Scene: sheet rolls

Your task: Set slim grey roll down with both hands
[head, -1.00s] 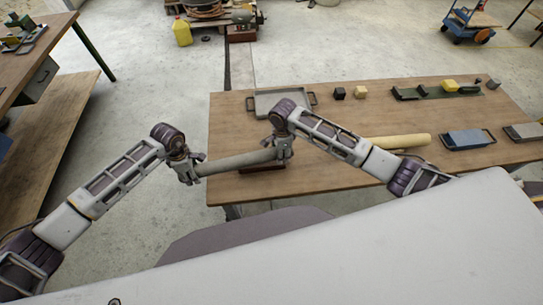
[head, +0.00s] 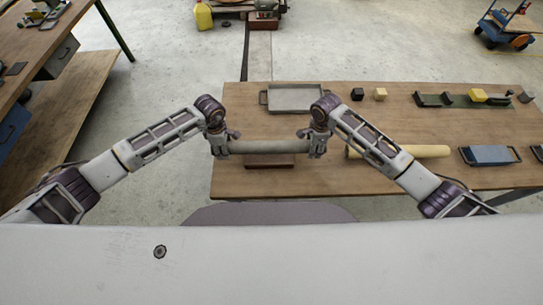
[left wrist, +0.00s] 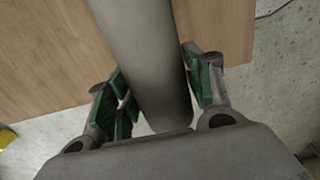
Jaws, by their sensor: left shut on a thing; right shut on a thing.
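The slim grey roll (head: 268,147) lies level between my two grippers, above the near left part of the wooden table. My left gripper (head: 221,147) is shut on its left end. My right gripper (head: 315,146) is shut on its right end. In the left wrist view the grey roll (left wrist: 142,60) runs between the green-padded fingers of my left gripper (left wrist: 160,92). A reddish-brown block (head: 270,162) shows on the table just below the roll in the head view; whether the roll touches it I cannot tell.
On the table (head: 235,185), a grey tray (head: 296,108) stands behind the roll. A cream roll (head: 425,151) lies to the right, partly behind my right arm.

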